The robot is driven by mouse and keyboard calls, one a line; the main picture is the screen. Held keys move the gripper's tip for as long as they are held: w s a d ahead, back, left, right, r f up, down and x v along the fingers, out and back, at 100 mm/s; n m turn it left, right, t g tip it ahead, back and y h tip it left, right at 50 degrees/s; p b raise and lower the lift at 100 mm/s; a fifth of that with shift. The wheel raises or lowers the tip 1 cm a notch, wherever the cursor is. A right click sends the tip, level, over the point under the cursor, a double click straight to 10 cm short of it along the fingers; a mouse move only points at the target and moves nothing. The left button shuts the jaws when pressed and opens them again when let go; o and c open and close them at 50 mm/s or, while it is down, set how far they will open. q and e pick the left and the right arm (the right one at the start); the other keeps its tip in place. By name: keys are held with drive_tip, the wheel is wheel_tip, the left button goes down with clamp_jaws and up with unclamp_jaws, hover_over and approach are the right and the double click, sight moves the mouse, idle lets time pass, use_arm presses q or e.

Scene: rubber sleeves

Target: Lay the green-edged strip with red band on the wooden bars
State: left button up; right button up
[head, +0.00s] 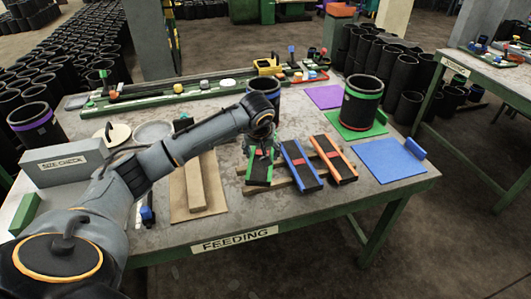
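The green-edged strip with a red band (259,174) is dark with bright green edges, at the left end of a row of strips. It lies on or just above the wooden bars (283,184), which run crosswise under the row; whether it touches them is hard to tell. My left gripper (262,150) is at the strip's far end and hides part of it, including much of its band. The fingers are small and dark, so their opening is unclear. My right gripper is not in view.
A blue-edged strip (301,166) and an orange-edged strip (334,159) lie to the right. A dark cylinder (263,89) stands behind my gripper, and a green-and-red-banded one (360,103) at back right. A wooden block (195,185) lies on brown board at left. The front table edge is clear.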

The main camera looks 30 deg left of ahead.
use_arm(q)
wheel_tip(320, 180, down, 6)
drive_tip(key=b, duration=0.3)
drive_tip(key=shift+r, duration=0.25)
drive_tip(key=shift+f, duration=0.3)
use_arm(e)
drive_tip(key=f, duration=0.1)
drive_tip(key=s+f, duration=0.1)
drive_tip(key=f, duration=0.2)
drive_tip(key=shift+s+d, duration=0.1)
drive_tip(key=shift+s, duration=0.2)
use_arm(q)
drive_tip(key=shift+b, duration=0.3)
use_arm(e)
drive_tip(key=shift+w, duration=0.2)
use_arm(q)
drive_tip(key=shift+f+b, duration=0.45)
drive_tip(key=shift+f, duration=0.1)
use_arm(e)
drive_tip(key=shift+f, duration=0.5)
use_arm(q)
drive_tip(key=o, duration=1.4)
drive_tip(key=shift+c, duration=0.2)
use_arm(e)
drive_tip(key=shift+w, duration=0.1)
